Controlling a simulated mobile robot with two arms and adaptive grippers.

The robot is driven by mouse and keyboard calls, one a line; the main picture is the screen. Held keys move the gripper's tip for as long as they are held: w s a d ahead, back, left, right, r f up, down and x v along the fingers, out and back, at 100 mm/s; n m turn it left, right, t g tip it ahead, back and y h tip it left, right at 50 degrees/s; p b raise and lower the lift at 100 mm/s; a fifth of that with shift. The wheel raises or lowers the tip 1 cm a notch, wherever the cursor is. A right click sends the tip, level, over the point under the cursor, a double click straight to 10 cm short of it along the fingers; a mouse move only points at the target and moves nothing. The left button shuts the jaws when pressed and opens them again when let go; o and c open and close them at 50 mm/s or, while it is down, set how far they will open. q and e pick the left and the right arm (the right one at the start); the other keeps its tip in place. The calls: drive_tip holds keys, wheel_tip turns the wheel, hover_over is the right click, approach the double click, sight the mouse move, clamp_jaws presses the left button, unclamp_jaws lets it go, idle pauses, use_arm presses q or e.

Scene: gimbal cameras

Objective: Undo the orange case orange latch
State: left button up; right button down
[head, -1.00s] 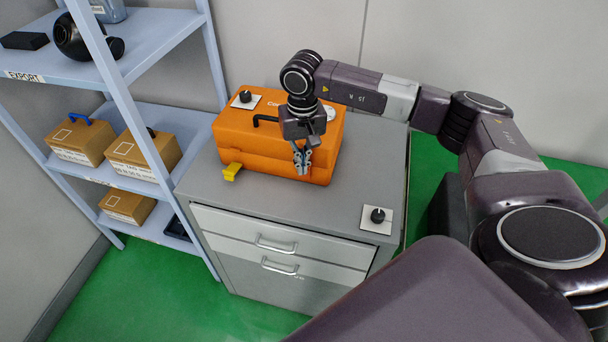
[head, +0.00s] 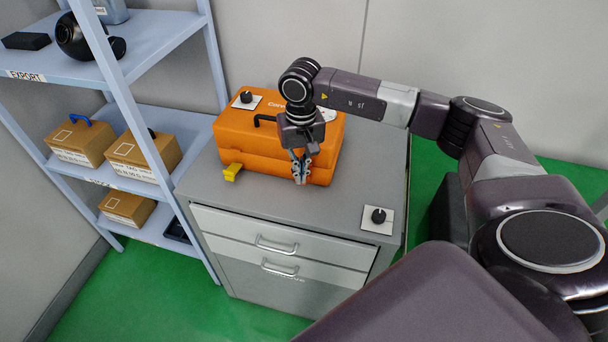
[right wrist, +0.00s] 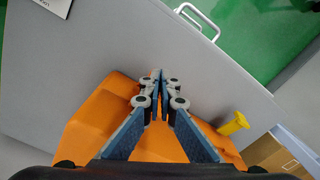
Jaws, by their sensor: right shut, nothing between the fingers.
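The orange case (head: 230,135) sits shut on the grey cabinet top, with a black handle on its lid. A yellow latch (head: 232,171) sticks out at the front left of the case; it also shows in the right wrist view (right wrist: 233,124). My right gripper (head: 300,181) is shut and empty, pointing down at the front right of the case. In the right wrist view its fingertips (right wrist: 160,76) meet beside a small orange piece (right wrist: 155,73), possibly the orange latch, mostly hidden by the fingers. I cannot tell whether they touch it. My left gripper is not in view.
The grey cabinet (head: 345,185) has drawers with metal handles (head: 277,245). A blue shelf (head: 190,60) with cardboard boxes stands at left.

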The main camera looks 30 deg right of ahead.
drive_tip(key=shift+w+d+f, duration=0.1)
drive_tip(key=shift+d+f, duration=0.2)
drive_tip(key=shift+f, duration=0.2)
drive_tip(key=shift+d+f, duration=0.3)
drive_tip(key=shift+f, duration=0.2)
drive_tip(key=shift+w+d+r, duration=0.1)
drive_tip(key=shift+w+r, duration=0.05)
drive_tip(key=shift+r, duration=0.45)
drive_tip(key=shift+d+r+p, duration=0.1)
drive_tip(key=shift+r+p, duration=0.25)
drive_tip(key=shift+r, duration=0.1)
drive_tip(key=shift+w+d+r+p, duration=0.15)
drive_tip(key=shift+w+r+p, duration=0.2)
drive_tip(key=shift+r+p, duration=0.15)
drive_tip(key=shift+w+d+r+p, duration=0.1)
drive_tip(key=shift+w+r+p, duration=0.25)
drive_tip(key=shift+r, duration=0.15)
drive_tip(key=shift+s+a+r+p, duration=0.15)
drive_tip(key=shift+r+p, duration=0.25)
drive_tip(key=shift+r, duration=0.5)
drive_tip(key=shift+s+a+r+p, duration=0.1)
drive_tip(key=shift+r+p, duration=0.25)
drive_tip(key=shift+r, duration=0.5)
drive_tip(key=shift+w+f, duration=0.1)
